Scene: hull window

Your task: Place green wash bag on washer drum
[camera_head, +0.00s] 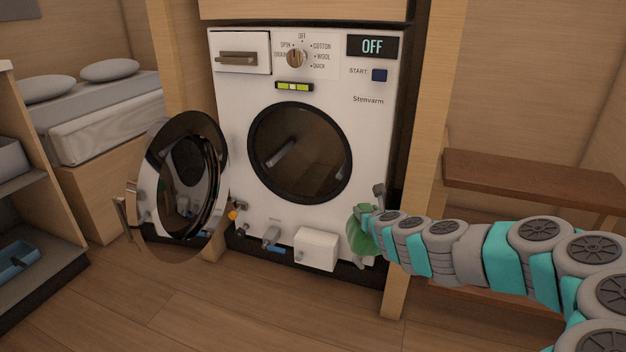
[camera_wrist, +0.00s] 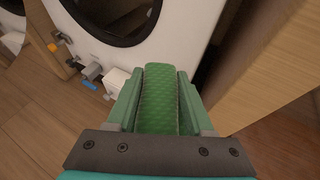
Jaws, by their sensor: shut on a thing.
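The green wash bag (camera_head: 361,231) is held in my gripper (camera_head: 368,216), in front of the lower right of the white washer (camera_head: 230,90). In the wrist view the bag (camera_wrist: 158,100) sits between the two green fingers of my gripper (camera_wrist: 158,105). The washer drum (camera_head: 299,152) shows as a dark round opening left of and above the bag. The round door (camera_head: 183,170) is swung open to the left. The bag is outside the drum and apart from the opening. The drum's inside is dark, with a pale bar-like shape in it.
Knobs, a blue-tipped fitting (camera_head: 270,238) and a white box (camera_head: 317,248) stick out along the washer's lower front. A wooden post (camera_head: 408,200) stands right of the washer, close to my arm. A brown shelf (camera_head: 530,178) is at right. The floor in front is clear.

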